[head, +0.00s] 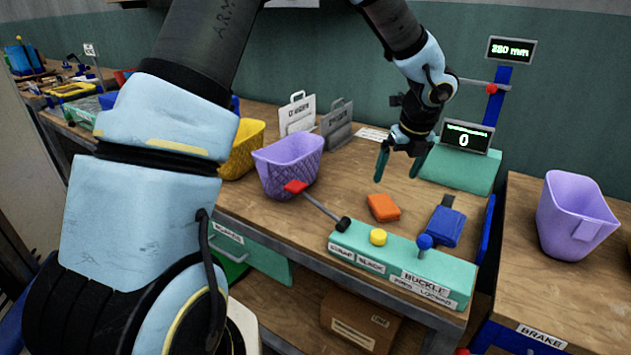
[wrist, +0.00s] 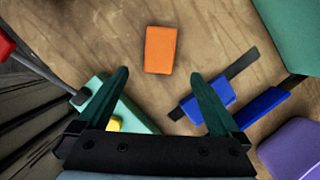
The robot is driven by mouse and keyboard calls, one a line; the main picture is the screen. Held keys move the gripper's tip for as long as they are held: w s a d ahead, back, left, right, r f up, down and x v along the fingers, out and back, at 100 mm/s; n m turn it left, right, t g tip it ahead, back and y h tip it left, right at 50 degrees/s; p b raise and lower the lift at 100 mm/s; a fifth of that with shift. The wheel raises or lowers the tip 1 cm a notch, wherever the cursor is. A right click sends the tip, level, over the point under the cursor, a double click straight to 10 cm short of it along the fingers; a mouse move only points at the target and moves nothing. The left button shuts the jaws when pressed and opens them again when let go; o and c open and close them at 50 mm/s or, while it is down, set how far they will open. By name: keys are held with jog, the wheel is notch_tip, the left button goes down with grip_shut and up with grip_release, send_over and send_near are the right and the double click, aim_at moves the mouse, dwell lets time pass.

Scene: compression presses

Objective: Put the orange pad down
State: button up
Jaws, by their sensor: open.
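The orange pad (head: 383,207) lies flat on the wooden bench top, behind the green control box. It also shows in the wrist view (wrist: 160,50), beyond my fingertips and between their lines. My gripper (head: 398,166) is open and empty above the bench, above the pad in the head view. Its two green fingers show wide apart in the wrist view (wrist: 158,82), with bare wood between them. Nothing touches the pad except the bench.
A green control box (head: 400,262) with a red-tipped lever, yellow button and blue knob stands in front. A blue block (head: 444,226) lies right of the pad. A purple basket (head: 287,167) stands left, and a purple bin (head: 572,217) stands on the right bench. A display reads 0.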

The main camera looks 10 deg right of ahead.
jog(key=a+n, duration=0.5)
jog(key=a, duration=0.1)
jog(key=a+n+g, duration=0.1)
jog(key=a+n, duration=0.4)
jog(key=a, duration=0.2)
jog(key=a+r+n+y, duration=0.1)
jog(key=a+n, duration=0.3)
jog(key=a, duration=0.3)
jog(key=shift+w+a+n+g, duration=0.1)
jog(key=shift+w+n+g, duration=0.2)
jog(key=shift+n, duration=0.1)
jog(key=s+a+n, duration=0.3)
jog(key=a+n, duration=0.5)
jog(key=n, duration=0.2)
jog(key=s+a+r+n+h, duration=0.1)
jog(key=s+a+n, duration=0.3)
jog(key=a+n, duration=0.4)
jog(key=shift+s+a+n, duration=0.25)
jog(key=shift+a+n, duration=0.05)
jog(key=shift+n, duration=0.6)
jog(key=shift+r, duration=0.1)
